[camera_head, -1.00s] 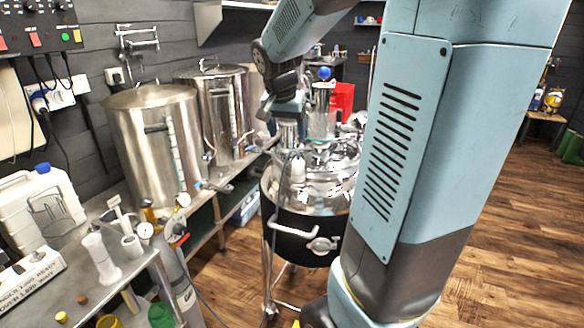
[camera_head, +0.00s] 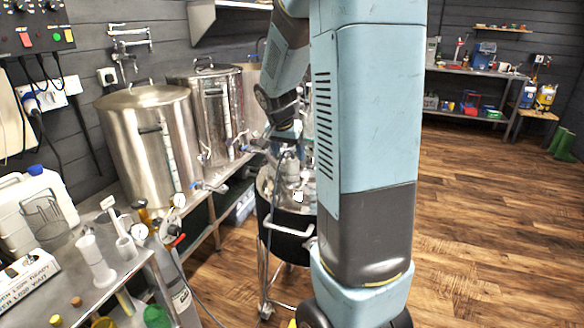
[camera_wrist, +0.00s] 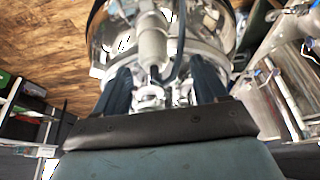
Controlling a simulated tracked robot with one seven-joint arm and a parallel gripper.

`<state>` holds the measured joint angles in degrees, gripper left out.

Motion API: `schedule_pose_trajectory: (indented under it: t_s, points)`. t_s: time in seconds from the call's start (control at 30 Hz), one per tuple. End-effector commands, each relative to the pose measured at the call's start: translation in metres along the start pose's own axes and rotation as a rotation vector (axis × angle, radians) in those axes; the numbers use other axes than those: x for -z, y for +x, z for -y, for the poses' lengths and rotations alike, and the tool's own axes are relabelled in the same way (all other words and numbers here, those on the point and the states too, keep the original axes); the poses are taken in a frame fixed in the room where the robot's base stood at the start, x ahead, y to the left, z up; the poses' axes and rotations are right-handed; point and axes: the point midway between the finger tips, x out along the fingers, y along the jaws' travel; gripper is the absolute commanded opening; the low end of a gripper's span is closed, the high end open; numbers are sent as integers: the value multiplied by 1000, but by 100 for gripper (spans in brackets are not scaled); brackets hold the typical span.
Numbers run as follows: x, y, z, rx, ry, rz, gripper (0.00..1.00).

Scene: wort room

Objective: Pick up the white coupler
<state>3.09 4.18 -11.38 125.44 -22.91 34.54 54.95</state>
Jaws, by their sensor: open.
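A pale, white-grey cylindrical piece, which looks like the white coupler (camera_wrist: 152,42), stands on the shiny vessel lid in the wrist view, with a dark hose beside it. My gripper (camera_wrist: 161,78) is open, its two dark fingers spread to either side of the line to that piece. I cannot tell whether the fingertips reach around it. In the head view a small white part (camera_head: 298,196) shows on the lid, just below my gripper (camera_head: 289,160). My arm hides the right part of the vessel there.
The steel vessel (camera_head: 284,222) with a dark band stands on legs. Steel pots (camera_head: 150,145) line the bench to its left. A white jug (camera_head: 35,210) and measuring cylinders (camera_head: 97,262) stand at the front left. Wooden floor (camera_head: 470,200) lies open to the right.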

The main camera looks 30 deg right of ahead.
Motion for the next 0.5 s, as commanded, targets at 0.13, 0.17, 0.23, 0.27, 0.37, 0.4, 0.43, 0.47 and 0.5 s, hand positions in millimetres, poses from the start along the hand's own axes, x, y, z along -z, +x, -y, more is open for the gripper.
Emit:
schedule_pose_trajectory:
  t_s: [0.13,0.17,0.23,0.27,0.37,0.4,0.43,0.47,0.5]
  points:
    - [-1,13,-4,-3,1,2,72]
    - [-1,17,-5,-3,1,2,72]
    - [-1,27,-8,-3,1,2,72]
    - [-2,31,-8,-3,1,2,72]
    - [-2,43,-8,-2,0,2,72]
    - [-2,46,-8,-1,0,1,72]
    - [-2,48,-8,-1,0,1,72]
    - [-2,50,-8,-1,0,1,72]
    - [-2,51,-8,-1,0,1,72]
